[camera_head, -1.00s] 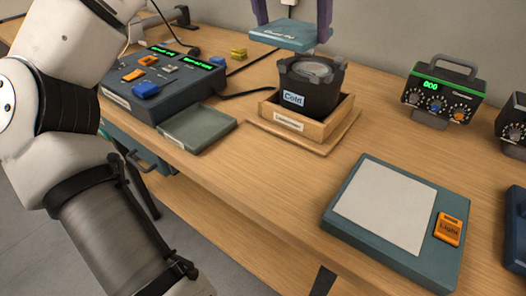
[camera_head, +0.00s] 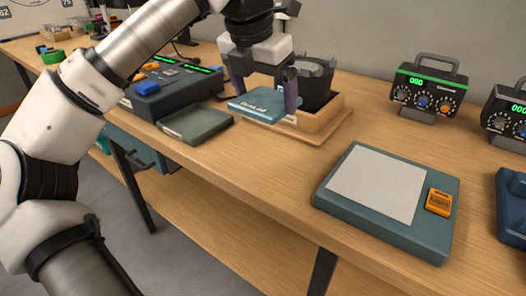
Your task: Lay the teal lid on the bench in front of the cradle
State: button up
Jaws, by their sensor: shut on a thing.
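The teal lid (camera_head: 262,107) is a flat square plate with white lettering on top. My gripper (camera_head: 264,97) is shut on the lid, with a purple finger at its left and right sides. The lid is level, in front of the wooden cradle (camera_head: 318,124) and low over the bench (camera_head: 262,152). I cannot tell whether it touches the bench or the cradle's base. The dark container (camera_head: 316,86) stands in the cradle, open at the top and partly hidden by my gripper.
A grey-green tray (camera_head: 196,124) lies just left of the lid. A fader console (camera_head: 160,92) is behind it. A teal pad with an orange switch (camera_head: 385,190) lies at the right front. Dials boxes (camera_head: 424,91) stand at the back right. Bare bench lies in front of the lid.

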aim_at(254, 107)
notch_tip(254, 107, down, 12)
jog(key=shift+r+b, duration=0.15)
jog(key=shift+b, duration=0.35)
jog(key=o, duration=0.6)
jog(key=shift+f, duration=0.2)
jog(key=shift+o, duration=0.8)
jog(key=shift+r, duration=0.15)
jog(key=shift+r, duration=0.3)
jog(key=p+v, duration=0.1)
jog(key=v, duration=1)
jog(key=shift+s+a+r, duration=0.1)
jog(key=shift+r, duration=0.15)
